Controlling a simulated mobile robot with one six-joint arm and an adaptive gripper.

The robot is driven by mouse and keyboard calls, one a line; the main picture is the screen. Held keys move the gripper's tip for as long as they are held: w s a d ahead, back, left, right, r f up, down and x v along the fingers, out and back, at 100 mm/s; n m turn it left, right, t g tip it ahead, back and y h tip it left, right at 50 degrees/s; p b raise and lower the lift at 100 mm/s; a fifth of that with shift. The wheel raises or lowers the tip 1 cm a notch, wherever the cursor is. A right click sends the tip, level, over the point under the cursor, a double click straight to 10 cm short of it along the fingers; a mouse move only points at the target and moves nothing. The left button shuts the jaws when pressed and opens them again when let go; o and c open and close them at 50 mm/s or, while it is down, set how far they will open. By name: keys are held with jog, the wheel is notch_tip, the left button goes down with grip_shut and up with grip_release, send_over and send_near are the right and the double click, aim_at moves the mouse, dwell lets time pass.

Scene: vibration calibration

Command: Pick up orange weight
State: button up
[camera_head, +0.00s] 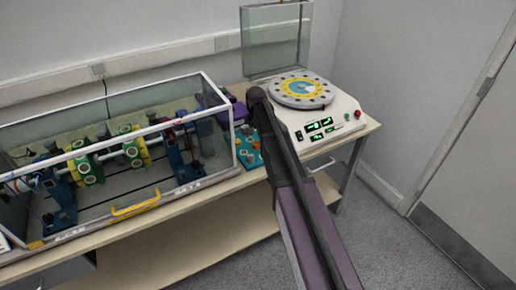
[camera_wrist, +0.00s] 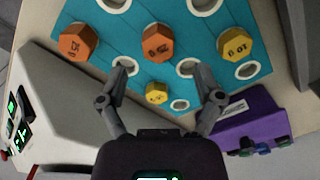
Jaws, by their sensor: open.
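In the wrist view a teal tray (camera_wrist: 215,62) holds hexagonal numbered weights. Two are orange: one at the left (camera_wrist: 78,42) and one in the middle (camera_wrist: 158,42). A yellow-orange weight (camera_wrist: 238,44) stands at the right, and a small yellow weight (camera_wrist: 157,92) sits nearer. My gripper (camera_wrist: 156,68) is open and empty, with its fingers spread either side of the gap between the middle orange weight and the small yellow one. In the head view the tray (camera_head: 248,158) is partly hidden behind my arm, and the fingers cannot be made out.
A white balancing machine (camera_head: 345,113) with a round dial and raised clear guard is at the right, and shows left in the wrist view. A purple box (camera_head: 238,112) is beside the tray. A glass-walled rig case (camera_head: 222,172) fills the bench's left. Several tray holes are empty.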

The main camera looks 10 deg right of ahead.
aim_at(256, 143)
jog(key=shift+s+f+b, duration=0.1)
jog(key=shift+f+b, duration=1.45)
jog(key=shift+f, duration=0.3)
jog(key=c, duration=1)
